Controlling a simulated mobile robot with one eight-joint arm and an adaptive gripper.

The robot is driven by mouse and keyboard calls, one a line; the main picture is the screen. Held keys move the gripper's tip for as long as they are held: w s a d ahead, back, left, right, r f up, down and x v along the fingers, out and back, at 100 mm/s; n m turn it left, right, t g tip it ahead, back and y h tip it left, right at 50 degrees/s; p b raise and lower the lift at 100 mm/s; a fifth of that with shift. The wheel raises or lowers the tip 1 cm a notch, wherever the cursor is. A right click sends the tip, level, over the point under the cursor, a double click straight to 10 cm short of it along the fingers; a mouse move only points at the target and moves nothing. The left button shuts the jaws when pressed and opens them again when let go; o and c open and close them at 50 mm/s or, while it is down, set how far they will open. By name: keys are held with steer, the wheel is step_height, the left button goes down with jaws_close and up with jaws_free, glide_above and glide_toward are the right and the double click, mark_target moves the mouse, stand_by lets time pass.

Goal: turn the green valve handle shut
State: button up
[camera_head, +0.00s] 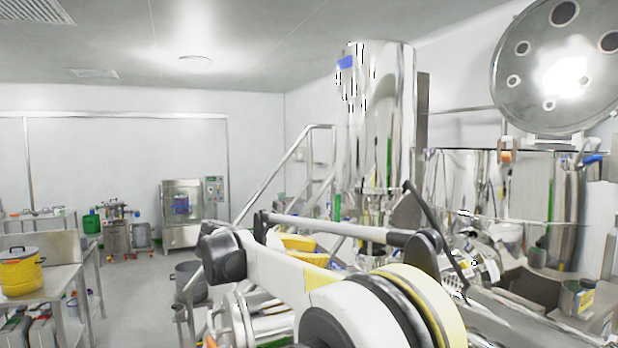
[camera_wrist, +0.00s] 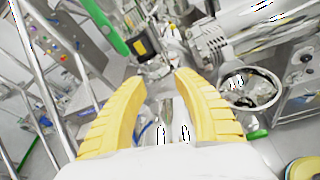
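A long green handle (camera_wrist: 103,26) shows at the top left of the wrist view, running down to the right. It looks like the valve handle, close to a dark box with a yellow label. My gripper (camera_wrist: 160,77) has two yellow ribbed fingers, spread apart with nothing between them. The handle lies beyond the left fingertip and apart from it. In the head view my arm crosses the lower middle and hides much of the machine base; I cannot make out the gripper for sure there. A small upright green piece (camera_head: 337,207) shows beside the tall steel vessel; I cannot tell whether it is the handle.
The tall steel vessel (camera_head: 383,120) stands behind my arm, with stair rails (camera_head: 285,163) to its left. A round steel bowl (camera_wrist: 250,88) lies right of my fingers. A steel table (camera_head: 62,282) with a yellow pot (camera_head: 20,273) stands left.

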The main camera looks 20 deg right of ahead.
mark_target(335, 210)
steer(key=w+a+r+n+g+h+p, duration=0.1)
steer(key=w+a+r+n+h+p, duration=0.25)
steer(key=r, duration=0.55)
steer(key=shift+m, duration=0.75)
steer(key=d+p, duration=0.1)
steer(key=d, duration=0.3)
steer(key=w+d+p, duration=0.1)
steer(key=d+p, duration=0.1)
steer(key=d, duration=0.1)
steer(key=w+d+p, duration=0.1)
steer(key=d, duration=0.3)
steer(key=shift+d+f, duration=0.2)
steer(key=shift+d, duration=0.1)
steer(key=shift+a, duration=0.1)
jaws_close()
